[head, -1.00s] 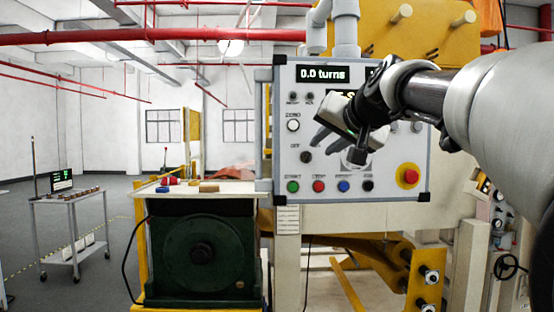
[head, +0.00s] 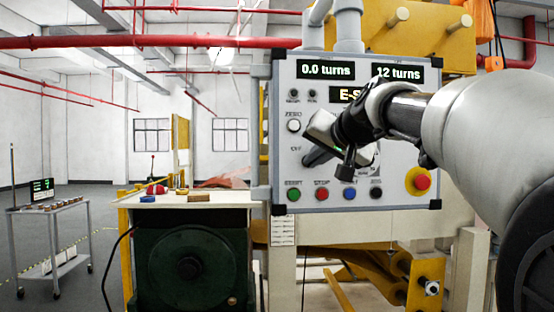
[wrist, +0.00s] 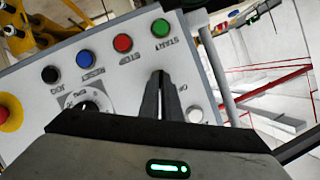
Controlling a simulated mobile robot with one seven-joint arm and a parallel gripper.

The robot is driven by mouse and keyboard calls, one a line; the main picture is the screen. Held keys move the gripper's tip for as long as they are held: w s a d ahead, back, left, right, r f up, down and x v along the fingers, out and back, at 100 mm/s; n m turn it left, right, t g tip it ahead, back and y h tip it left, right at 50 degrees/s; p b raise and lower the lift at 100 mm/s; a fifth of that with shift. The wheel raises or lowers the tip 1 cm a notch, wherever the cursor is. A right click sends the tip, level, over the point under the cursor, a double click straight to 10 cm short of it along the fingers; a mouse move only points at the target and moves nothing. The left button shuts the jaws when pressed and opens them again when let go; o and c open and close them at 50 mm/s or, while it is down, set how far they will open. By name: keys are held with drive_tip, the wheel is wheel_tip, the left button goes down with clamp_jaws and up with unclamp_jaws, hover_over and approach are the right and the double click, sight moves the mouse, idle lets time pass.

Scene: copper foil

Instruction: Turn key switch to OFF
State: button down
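The key switch sits on the left part of the grey control panel (head: 400,197), beside a small label that is partly covered. My gripper (head: 308,160) reaches in from the right, its fingertips at the switch's place on the panel face. In the wrist view the two dark fingers of my gripper (wrist: 167,76) lie close together, with only a thin gap between them. They appear shut on the key switch, which they hide, so its angle cannot be read.
Green, red, blue and black buttons line the panel's bottom, near the red emergency stop (head: 421,182). A white button (head: 293,126) is above the switch. A dial (wrist: 88,103) is beside it. Displays read "0.0 turns" (head: 326,69) and "12 turns" (head: 397,73). A cart (head: 60,235) stands left.

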drive_tip(key=shift+r, duration=0.1)
idle(0.3)
drive_tip(key=shift+a+n+h, duration=0.2)
drive_tip(key=shift+n+h, duration=0.75)
drive_tip(key=shift+n, duration=0.4)
drive_tip(key=shift+a+n+h, duration=0.15)
drive_tip(key=shift+n+h, duration=0.85)
drive_tip(key=shift+n, duration=0.3)
drive_tip(key=shift+a+n+h, duration=0.2)
drive_tip(key=shift+n+h, duration=0.75)
drive_tip(key=shift+n, duration=0.4)
drive_tip(key=c, duration=2)
unclamp_jaws()
